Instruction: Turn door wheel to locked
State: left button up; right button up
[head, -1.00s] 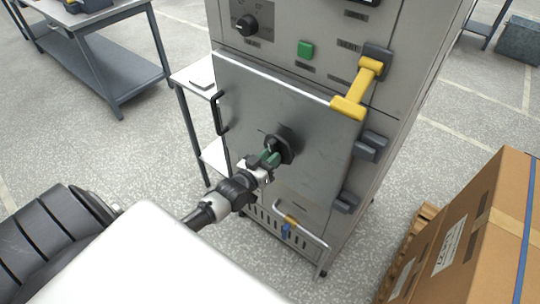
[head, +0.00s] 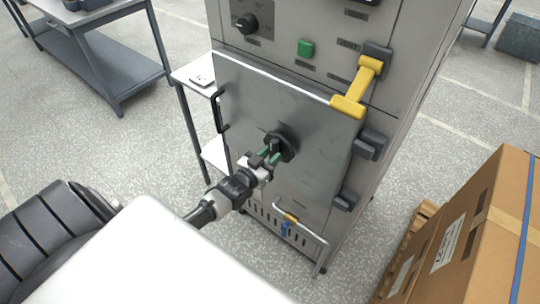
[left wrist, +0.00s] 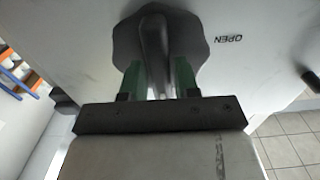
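The door wheel (head: 282,147) is a dark lobed knob with a raised grip bar, on the grey cabinet door (head: 315,135). In the left wrist view the wheel (left wrist: 158,42) fills the top middle, its bar pointing down the picture. My left gripper (head: 268,157) is at the wheel. Its green fingertips (left wrist: 158,78) stand apart, one on each side of the bar, with gaps visible beside it. An upside-down OPEN label (left wrist: 224,39) is on the door right of the wheel there. My right gripper is not in view.
A yellow handle (head: 358,88) is at the door's upper right, dark hinge-like blocks (head: 368,146) below it. A black door handle (head: 219,110) is at the left edge. A cardboard box (head: 480,235) stands right; a small side table (head: 196,74) stands left.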

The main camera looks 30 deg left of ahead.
pick_arm(q)
jog(key=shift+o, duration=1.4)
jog(key=shift+s, duration=0.15)
jog(key=s+b, duration=0.1)
jog(key=s, duration=0.9)
jog(key=shift+s+a, duration=0.25)
jog(key=shift+a, duration=0.2)
jog(key=shift+f, duration=0.15)
jog(key=s+d+f+g+y, duration=0.1)
jog(key=s+f+g, duration=0.4)
jog(key=f, duration=0.8)
jog(key=s+d+f+g, duration=0.1)
jog(key=s+f+g, duration=0.45)
jog(key=f, duration=0.75)
jog(key=s+d+f+g, duration=0.2)
jog(key=s+f, duration=0.2)
jog(key=s, duration=0.3)
jog(key=s+d+f+g, duration=0.2)
jog(key=s+f, duration=0.3)
jog(key=s, duration=0.3)
jog(key=s+d+f+m+g, duration=0.1)
jog(key=s+d+f+g, duration=0.1)
jog(key=s, duration=0.6)
notch_tip(320, 180, down, 3)
jog(key=shift+s+d+r, duration=0.1)
jog(key=shift+s+d, duration=0.05)
jog(key=shift+d, duration=0.75)
